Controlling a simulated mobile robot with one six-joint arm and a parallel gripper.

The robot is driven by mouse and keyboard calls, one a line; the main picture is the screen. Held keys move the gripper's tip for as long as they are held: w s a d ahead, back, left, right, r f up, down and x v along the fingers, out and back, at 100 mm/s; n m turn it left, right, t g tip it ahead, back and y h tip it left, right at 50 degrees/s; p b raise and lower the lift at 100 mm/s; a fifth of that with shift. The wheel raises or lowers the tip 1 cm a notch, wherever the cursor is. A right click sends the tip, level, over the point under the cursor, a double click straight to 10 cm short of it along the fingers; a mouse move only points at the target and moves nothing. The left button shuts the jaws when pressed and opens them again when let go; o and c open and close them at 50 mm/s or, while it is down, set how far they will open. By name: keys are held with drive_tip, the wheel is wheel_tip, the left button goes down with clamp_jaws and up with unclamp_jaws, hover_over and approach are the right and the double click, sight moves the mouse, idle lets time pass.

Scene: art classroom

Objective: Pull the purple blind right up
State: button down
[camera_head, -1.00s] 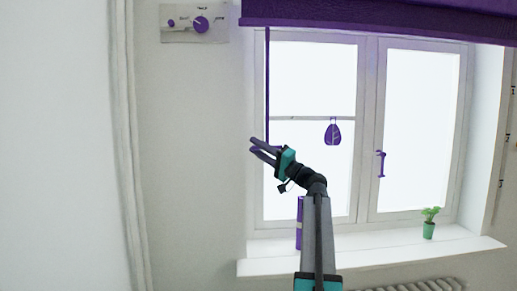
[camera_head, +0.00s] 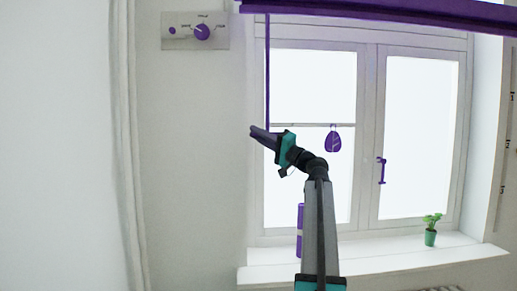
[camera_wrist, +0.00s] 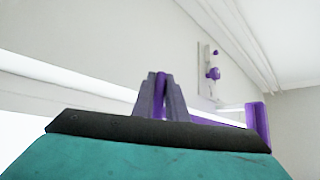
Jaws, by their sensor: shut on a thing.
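The purple blind (camera_head: 390,14) is gathered into a narrow band across the top of the window, its lower edge just above the panes. A thin purple cord (camera_head: 267,75) hangs from its left end, down along the left window frame. My gripper (camera_head: 262,136) is at the lower visible part of the cord, left of the window pane. In the wrist view the fingers are shut on a purple strip, the cord (camera_wrist: 160,86). A purple bar (camera_wrist: 258,124), perhaps the blind's end, shows at the right there. Any cord below the fingers is hidden.
A wall panel with a purple knob (camera_head: 202,31) is left of the blind. A purple tag (camera_head: 333,141) hangs at the left pane and a purple handle (camera_head: 381,170) is on the right sash. A potted plant (camera_head: 430,236) and purple cylinder (camera_head: 300,222) stand on the sill (camera_head: 380,257).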

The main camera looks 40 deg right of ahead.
drive_tip(key=shift+r, duration=1.2)
drive_tip(key=c, duration=1.8)
unclamp_jaws()
drive_tip(key=shift+o, duration=0.2)
drive_tip(key=shift+f, duration=0.1)
drive_tip(key=shift+s+f, duration=0.1)
drive_tip(key=shift+s+d+f+b, duration=0.1)
drive_tip(key=shift+s+f+b, duration=0.15)
drive_tip(key=shift+s+b, duration=0.15)
drive_tip(key=b+v, duration=0.3)
drive_tip(key=v, duration=0.9)
drive_tip(key=shift+s+b, duration=0.35)
drive_tip(key=shift+b, duration=0.05)
